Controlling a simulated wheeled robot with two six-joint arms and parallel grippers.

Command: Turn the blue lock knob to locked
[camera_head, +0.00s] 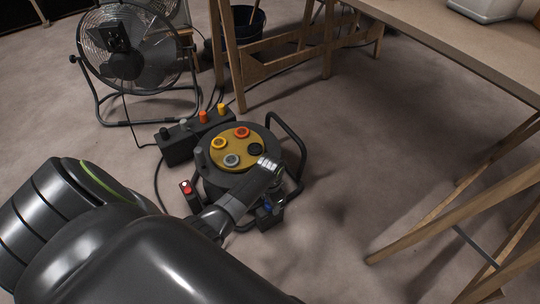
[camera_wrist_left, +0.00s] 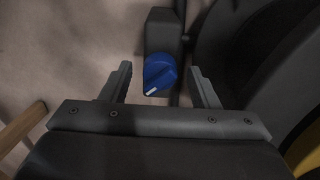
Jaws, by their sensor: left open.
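The blue lock knob (camera_wrist_left: 159,74) sits on a dark block (camera_wrist_left: 162,30) in the left wrist view. A short white mark on it points to the lower left. In the head view the knob is a small blue patch (camera_head: 267,206) low on the front of a dark drum-shaped unit (camera_head: 215,180). My left gripper (camera_head: 264,172) reaches over the unit's front. In the left wrist view my left gripper (camera_wrist_left: 159,68) is open, one finger on each side of the knob with gaps. Depth between fingertips and knob is unclear. My right gripper is not seen.
The unit's yellow top carries several round sockets, with a tubular frame (camera_head: 300,150) around it. A red button box (camera_head: 188,192) stands at its left. Behind are a dark box with coloured knobs (camera_head: 178,147) and a fan (camera_head: 130,48). A wooden bench (camera_head: 470,45) is at right.

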